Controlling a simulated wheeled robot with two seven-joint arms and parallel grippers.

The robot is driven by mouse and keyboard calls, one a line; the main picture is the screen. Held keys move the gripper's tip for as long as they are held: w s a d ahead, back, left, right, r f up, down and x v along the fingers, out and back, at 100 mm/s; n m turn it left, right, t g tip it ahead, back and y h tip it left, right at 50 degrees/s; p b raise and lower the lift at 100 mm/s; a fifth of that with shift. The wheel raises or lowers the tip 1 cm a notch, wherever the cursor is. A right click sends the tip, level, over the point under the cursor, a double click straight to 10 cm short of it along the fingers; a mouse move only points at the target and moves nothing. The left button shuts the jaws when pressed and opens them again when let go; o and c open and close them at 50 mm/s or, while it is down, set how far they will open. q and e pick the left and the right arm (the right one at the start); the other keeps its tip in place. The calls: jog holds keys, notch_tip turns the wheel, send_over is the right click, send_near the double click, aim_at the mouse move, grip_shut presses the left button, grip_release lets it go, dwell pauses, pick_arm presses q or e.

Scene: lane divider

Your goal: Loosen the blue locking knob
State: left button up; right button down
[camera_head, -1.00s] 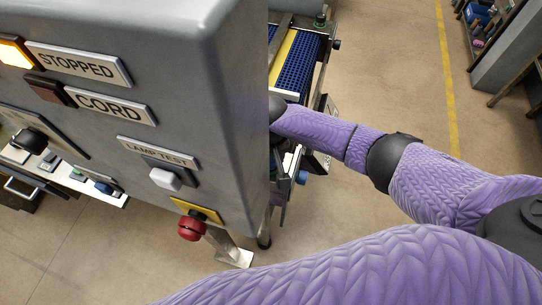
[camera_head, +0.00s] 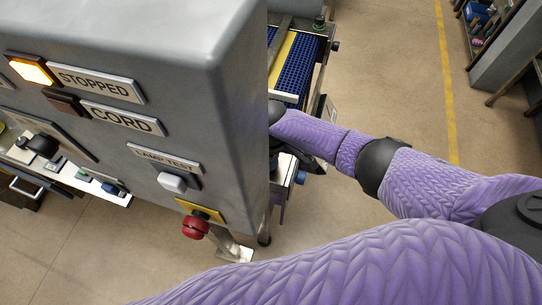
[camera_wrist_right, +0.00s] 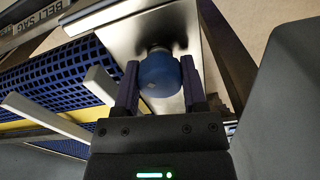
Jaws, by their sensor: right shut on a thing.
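In the right wrist view the blue locking knob (camera_wrist_right: 160,74) is a round blue knob on a short metal stem, in front of a bright metal plate (camera_wrist_right: 128,38). My right gripper (camera_wrist_right: 160,88) has one dark finger on each side of it and is shut on it. My left gripper is not in view.
The grey cabinet (camera_head: 190,100) fills the left, with a lit amber lamp (camera_head: 34,69), a LAMP TEST button (camera_head: 172,182) and a red stop button (camera_head: 195,227). A blue mesh conveyor belt (camera_head: 305,70) runs behind it.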

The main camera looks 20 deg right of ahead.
jog(key=n, duration=0.5)
jog(key=shift+s+f+n, duration=0.1)
jog(key=shift+n, duration=2.4)
jog(key=shift+c, duration=0.7)
grip_release()
notch_tip(320, 180, up, 10)
jog(key=p, duration=0.3)
